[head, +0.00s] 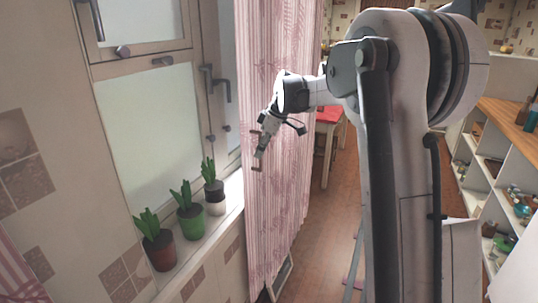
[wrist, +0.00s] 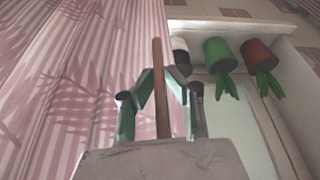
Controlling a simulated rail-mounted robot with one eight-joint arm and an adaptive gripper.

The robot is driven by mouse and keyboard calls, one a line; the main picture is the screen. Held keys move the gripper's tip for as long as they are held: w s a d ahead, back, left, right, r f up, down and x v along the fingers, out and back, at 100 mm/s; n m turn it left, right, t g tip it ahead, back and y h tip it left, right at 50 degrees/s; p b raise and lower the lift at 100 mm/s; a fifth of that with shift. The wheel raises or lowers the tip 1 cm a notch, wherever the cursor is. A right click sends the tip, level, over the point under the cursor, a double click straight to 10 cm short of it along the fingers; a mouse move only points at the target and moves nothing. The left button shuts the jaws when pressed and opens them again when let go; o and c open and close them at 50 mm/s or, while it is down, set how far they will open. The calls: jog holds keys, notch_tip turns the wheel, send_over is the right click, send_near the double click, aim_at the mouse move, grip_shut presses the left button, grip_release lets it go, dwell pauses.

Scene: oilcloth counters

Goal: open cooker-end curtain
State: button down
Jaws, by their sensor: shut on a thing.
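A pink striped curtain with a leaf pattern (head: 280,60) hangs at the right side of the window; it fills the left of the wrist view (wrist: 70,80). A thin reddish-brown bar (wrist: 157,60) runs between my gripper's fingers (wrist: 160,92). My gripper (head: 260,150) is shut on this bar at the curtain's window-side edge, and the bar's ends show above and below the fingers in the head view. How the bar joins the curtain is hard to see. Part of another pink curtain (head: 15,270) shows at the lower left. Neither view shows which one is the cooker-end curtain.
Three potted plants stand on the window sill: brown pot (head: 160,252), green pot (head: 190,222) and black-and-white pot (head: 214,197). The wrist view shows them upside down. Window handles (head: 220,88) project above. A red-topped table (head: 328,115) stands behind; shelves (head: 490,160) line the right.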

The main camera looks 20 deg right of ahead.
jog(key=shift+w+d, duration=0.1)
dwell(0.3)
jog(key=c, duration=1.8)
grip_release()
jog(key=shift+o, duration=0.2)
jog(key=v, duration=1.2)
